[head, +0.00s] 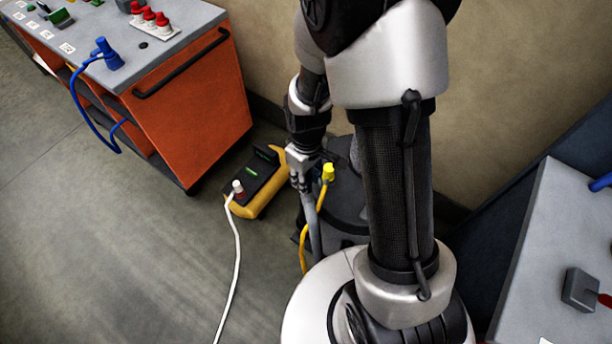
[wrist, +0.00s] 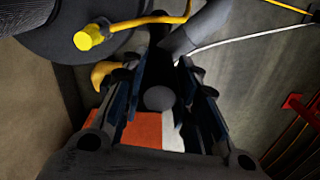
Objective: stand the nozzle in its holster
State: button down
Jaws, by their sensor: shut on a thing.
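My gripper (head: 302,180) points down beside the dark grey vacuum drum (head: 346,215), partly hidden behind my own arm. It is shut on the nozzle, whose dark rounded part (wrist: 160,98) shows between the two fingers (wrist: 168,100) in the wrist view. A grey tube (head: 311,228) runs down from the gripper along the drum's left side; it also shows in the wrist view (wrist: 198,25). I cannot make out the holster in either view.
A yellow plug (head: 328,173) with a yellow cord is close right of the gripper. A yellow and black power box (head: 262,182) with a white plug (head: 238,188) lies on the floor to the left. An orange cart (head: 195,110) stands behind it. Open floor (head: 110,260) is at left.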

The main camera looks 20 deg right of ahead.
jog(key=shift+f, duration=0.15)
jog(key=shift+f+b, duration=0.35)
jog(key=shift+b, duration=0.05)
jog(key=shift+f, duration=0.15)
jog(key=shift+f+b, duration=0.35)
jog(key=shift+b, duration=0.05)
jog(key=shift+f, duration=0.1)
dwell(0.5)
